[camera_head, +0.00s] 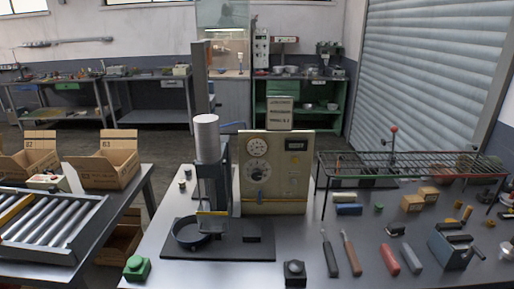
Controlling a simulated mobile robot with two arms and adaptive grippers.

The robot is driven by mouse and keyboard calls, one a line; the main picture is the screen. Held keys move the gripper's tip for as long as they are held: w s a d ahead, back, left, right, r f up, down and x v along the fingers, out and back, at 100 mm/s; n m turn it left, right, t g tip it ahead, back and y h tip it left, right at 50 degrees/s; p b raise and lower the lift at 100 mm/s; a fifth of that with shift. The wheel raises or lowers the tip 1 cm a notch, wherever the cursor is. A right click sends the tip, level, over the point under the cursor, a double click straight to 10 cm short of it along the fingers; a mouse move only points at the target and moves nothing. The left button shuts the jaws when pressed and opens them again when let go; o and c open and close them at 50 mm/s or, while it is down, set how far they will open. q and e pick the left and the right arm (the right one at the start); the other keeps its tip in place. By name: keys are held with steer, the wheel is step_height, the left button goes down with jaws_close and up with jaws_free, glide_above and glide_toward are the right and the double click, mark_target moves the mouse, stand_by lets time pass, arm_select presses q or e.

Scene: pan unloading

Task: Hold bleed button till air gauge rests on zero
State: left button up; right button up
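A beige control panel (290,190) stands upright at the middle of the table. The needles are too small to read. A black box with a round button on top (294,271) sits at the table's front edge. A green box with a round button on top (137,267) sits at the front left corner. I cannot tell which is the bleed button. Neither of my grippers shows in this view.
A press with a grey cylinder (207,134) stands left of the panel on a dark base, a dark ring (190,236) before it. Hand tools (351,255), a blue vise (452,249) and a wire rack (410,166) fill the right. A roller conveyor (45,228) stands left.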

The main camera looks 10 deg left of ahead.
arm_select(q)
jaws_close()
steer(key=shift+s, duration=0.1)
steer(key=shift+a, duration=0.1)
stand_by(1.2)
